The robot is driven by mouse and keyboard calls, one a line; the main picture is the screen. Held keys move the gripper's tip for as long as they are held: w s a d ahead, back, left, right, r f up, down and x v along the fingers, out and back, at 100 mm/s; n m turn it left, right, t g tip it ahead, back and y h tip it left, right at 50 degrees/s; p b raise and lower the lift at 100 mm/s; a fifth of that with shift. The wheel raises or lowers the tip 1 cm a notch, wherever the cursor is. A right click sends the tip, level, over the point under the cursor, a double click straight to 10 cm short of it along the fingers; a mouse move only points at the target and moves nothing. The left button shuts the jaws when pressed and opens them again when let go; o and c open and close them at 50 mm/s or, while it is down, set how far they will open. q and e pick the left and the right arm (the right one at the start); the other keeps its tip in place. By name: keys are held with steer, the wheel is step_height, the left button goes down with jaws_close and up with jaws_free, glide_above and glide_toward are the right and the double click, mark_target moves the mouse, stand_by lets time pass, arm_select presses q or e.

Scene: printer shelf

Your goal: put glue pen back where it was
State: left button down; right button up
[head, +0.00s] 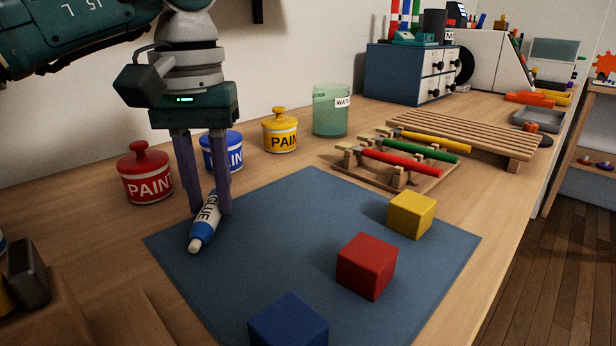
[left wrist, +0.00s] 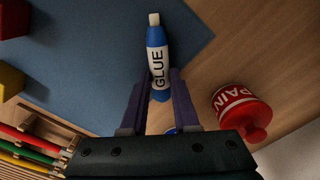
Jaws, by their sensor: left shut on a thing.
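The glue pen (head: 205,222) is white and blue with the word GLUE on it. It is at the left corner of the blue mat (head: 300,225), white tip toward the front. My left gripper (head: 212,208) points down and is shut on the glue pen, one finger on each side. In the left wrist view the glue pen (left wrist: 157,58) sticks out beyond the fingertips of the left gripper (left wrist: 158,88). I cannot tell whether the pen touches the mat.
Red (head: 147,175), blue (head: 222,152) and yellow (head: 280,132) paint pots stand behind the mat, near the gripper. Yellow (head: 411,214), red (head: 366,265) and blue (head: 289,322) cubes are on the mat. A wooden rack (head: 398,163) with coloured sticks and a green water cup (head: 331,112) stand behind.

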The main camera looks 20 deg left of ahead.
mark_target(211, 202)
arm_select(q)
steer(key=shift+f, duration=0.1)
steer(key=c, duration=0.7)
jaws_free()
steer(key=shift+o, duration=0.2)
steer(key=shift+r, duration=0.3)
step_height(211, 202, up, 12)
steer(key=p, duration=0.1)
steer(key=shift+p, duration=0.4)
steer(key=shift+f, duration=0.1)
